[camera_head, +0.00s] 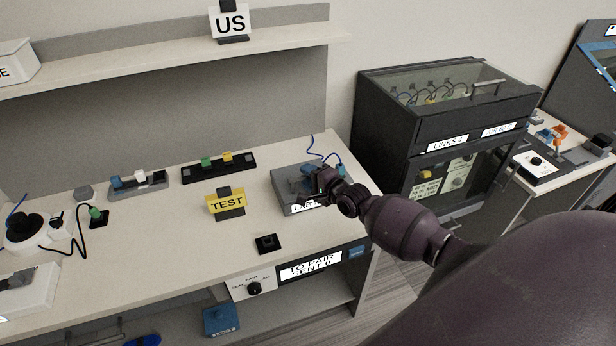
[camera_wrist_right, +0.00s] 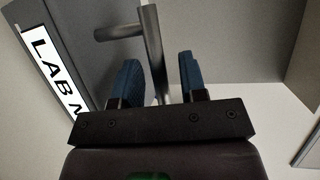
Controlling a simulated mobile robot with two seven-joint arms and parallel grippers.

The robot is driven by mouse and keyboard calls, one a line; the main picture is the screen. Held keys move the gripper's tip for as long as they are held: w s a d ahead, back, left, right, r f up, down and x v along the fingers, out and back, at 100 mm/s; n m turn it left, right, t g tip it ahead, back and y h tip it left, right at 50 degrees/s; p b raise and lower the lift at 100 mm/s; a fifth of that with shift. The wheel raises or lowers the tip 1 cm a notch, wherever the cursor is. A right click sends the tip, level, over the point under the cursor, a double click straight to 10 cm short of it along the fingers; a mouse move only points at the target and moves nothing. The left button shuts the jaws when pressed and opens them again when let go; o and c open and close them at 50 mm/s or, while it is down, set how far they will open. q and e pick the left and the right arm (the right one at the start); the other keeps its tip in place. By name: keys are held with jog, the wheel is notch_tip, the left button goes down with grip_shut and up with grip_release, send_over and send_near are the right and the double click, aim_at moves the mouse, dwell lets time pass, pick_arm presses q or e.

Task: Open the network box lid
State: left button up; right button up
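The network box (camera_head: 283,186) is a grey box at the right end of the table, with a label on its front partly hidden by my arm. In the right wrist view its label (camera_wrist_right: 55,75) reads "LAB N", cut off. Its grey lid (camera_wrist_right: 215,35) carries a metal bar handle (camera_wrist_right: 153,55). The lid looks shut. My right gripper (camera_head: 318,190) is over the box and hides part of its top. In the wrist view the blue fingers of this gripper (camera_wrist_right: 160,75) stand apart on either side of the handle, with gaps visible. My left gripper is out of view.
A yellow TEST sign (camera_head: 226,203) and a small black block (camera_head: 268,243) stand left of the box. A blue cable (camera_head: 316,150) lies behind it. A dark cabinet (camera_head: 385,120) stands to the right beyond a gap. A shelf (camera_head: 150,65) runs above the table.

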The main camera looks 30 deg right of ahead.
jog(key=shift+w, duration=0.15)
jog(key=c, duration=0.7)
grip_shut()
jog(key=shift+w, duration=0.1)
